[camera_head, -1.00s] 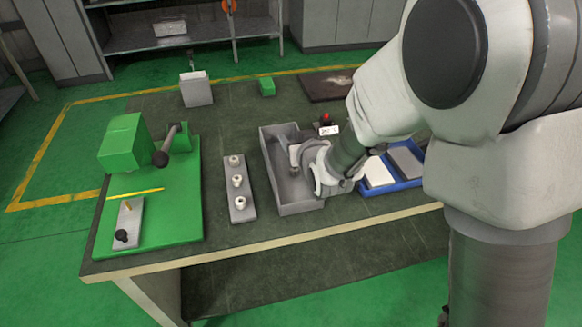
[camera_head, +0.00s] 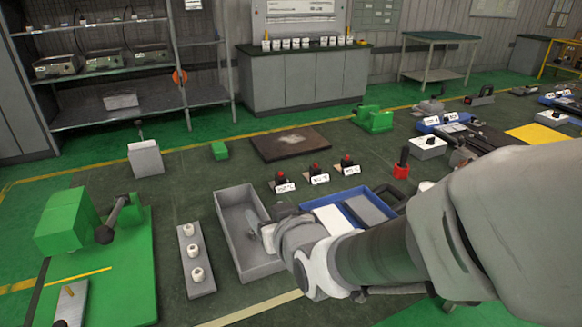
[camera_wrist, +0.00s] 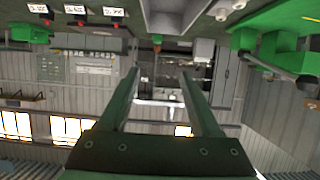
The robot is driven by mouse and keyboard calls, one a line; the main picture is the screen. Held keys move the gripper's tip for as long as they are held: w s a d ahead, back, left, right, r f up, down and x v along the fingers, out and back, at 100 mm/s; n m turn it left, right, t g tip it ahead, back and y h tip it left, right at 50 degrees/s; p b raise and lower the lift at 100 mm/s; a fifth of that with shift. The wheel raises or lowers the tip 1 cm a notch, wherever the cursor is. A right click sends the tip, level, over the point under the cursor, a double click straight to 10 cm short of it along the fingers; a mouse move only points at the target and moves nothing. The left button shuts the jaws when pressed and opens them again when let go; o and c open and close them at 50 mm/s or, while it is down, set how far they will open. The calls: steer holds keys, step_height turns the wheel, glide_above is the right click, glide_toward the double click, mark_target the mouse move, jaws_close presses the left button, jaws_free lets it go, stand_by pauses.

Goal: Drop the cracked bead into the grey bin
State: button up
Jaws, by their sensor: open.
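Three whitish beads stand in a row on a grey strip (camera_head: 201,283): a far bead (camera_head: 187,230), a middle bead (camera_head: 192,250) and a near bead (camera_head: 197,274). I cannot tell which is cracked. The open grey bin (camera_head: 261,268) stands just right of the strip, and its visible inside looks empty. My gripper (camera_head: 266,236) is at the bin's right side, over its interior. In the wrist view my gripper (camera_wrist: 160,80) has its two fingers wide apart with nothing between them. The bin (camera_wrist: 172,18) and beads (camera_wrist: 222,12) show upside down at that view's top.
A blue tray (camera_head: 376,196) sits right of the bin. Several red-topped labelled blocks (camera_head: 313,175) stand behind it. A green press-like fixture (camera_head: 68,222) on a green board (camera_head: 115,265) is left of the strip.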

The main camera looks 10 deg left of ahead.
steer(key=shift+b+v, duration=1.95)
steer(key=shift+v, duration=0.55)
steer(key=shift+f, duration=0.15)
steer(key=s+d+f+m+g+h, duration=0.1)
steer(key=s+d+m+g+h, duration=0.2)
steer(key=s+d, duration=0.55)
steer(key=s+d+f+m+g+h, duration=0.1)
steer(key=s+d+m+g+h, duration=0.2)
steer(key=d, duration=1)
step_height(320, 180, up, 13)
steer(key=h+p, duration=0.1)
steer(key=p, duration=1.2)
steer(key=shift+s+d+f, duration=0.2)
steer(key=shift+s+d, duration=0.05)
steer(key=shift+d, duration=0.15)
steer(key=shift+c, duration=0.2)
